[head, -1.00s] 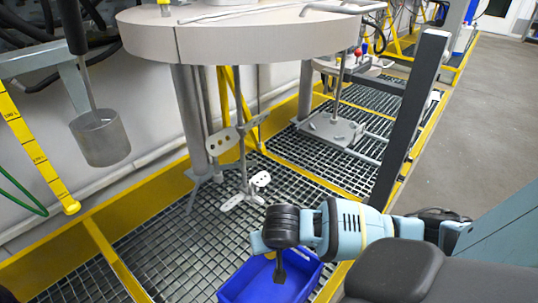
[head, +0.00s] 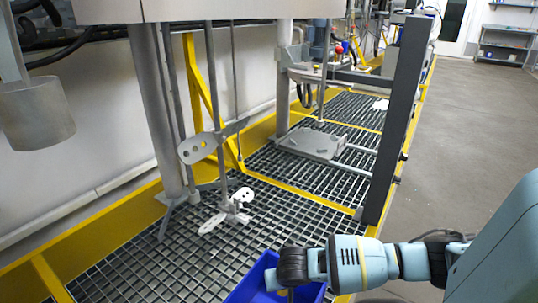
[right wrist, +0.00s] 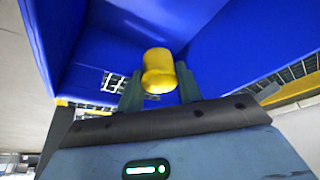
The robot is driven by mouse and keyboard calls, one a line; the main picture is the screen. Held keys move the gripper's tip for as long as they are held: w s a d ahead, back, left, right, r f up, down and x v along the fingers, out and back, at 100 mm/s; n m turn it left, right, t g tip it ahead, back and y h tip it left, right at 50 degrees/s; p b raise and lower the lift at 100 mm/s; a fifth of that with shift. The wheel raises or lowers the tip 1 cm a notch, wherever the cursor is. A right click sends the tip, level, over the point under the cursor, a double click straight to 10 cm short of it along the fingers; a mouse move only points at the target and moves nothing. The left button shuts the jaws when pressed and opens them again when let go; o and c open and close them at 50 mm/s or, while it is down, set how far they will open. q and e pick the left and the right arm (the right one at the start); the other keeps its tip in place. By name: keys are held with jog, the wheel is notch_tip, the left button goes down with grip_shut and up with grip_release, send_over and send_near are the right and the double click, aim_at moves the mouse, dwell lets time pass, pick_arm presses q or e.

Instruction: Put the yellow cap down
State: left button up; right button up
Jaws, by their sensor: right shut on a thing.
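The yellow cap (right wrist: 158,68) is between the two fingers of my right gripper (right wrist: 160,86) in the right wrist view. The gripper is shut on it. Blue bin walls surround the cap and fingers in that view. In the head view the blue bin (head: 246,284) is at the bottom centre, partly cut off by the frame edge. My right gripper (head: 290,296) points down over the bin, and its fingertips are mostly out of frame. Whether the cap touches the bin floor cannot be told. My left gripper is not in view.
A metal grating (head: 170,265) with yellow edging spreads around the bin. A stirrer with pale paddles (head: 203,147) hangs to the left of the arm. A dark upright post (head: 393,125) stands behind the arm. Grey floor (head: 465,120) is clear at right.

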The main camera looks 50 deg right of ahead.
aim_at(283, 292)
notch_tip(283, 292, down, 5)
jog(key=b, duration=0.2)
jog(key=shift+r+b, duration=0.1)
jog(key=shift+b, duration=0.2)
jog(key=shift+f+b, duration=1.5)
jog(key=shift+f, duration=1.15)
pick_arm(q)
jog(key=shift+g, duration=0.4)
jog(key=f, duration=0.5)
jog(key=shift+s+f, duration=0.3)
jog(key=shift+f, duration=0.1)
pick_arm(e)
jog(key=o, duration=0.8)
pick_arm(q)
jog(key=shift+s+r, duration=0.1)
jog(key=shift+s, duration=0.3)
pick_arm(e)
jog(key=shift+o, duration=0.8)
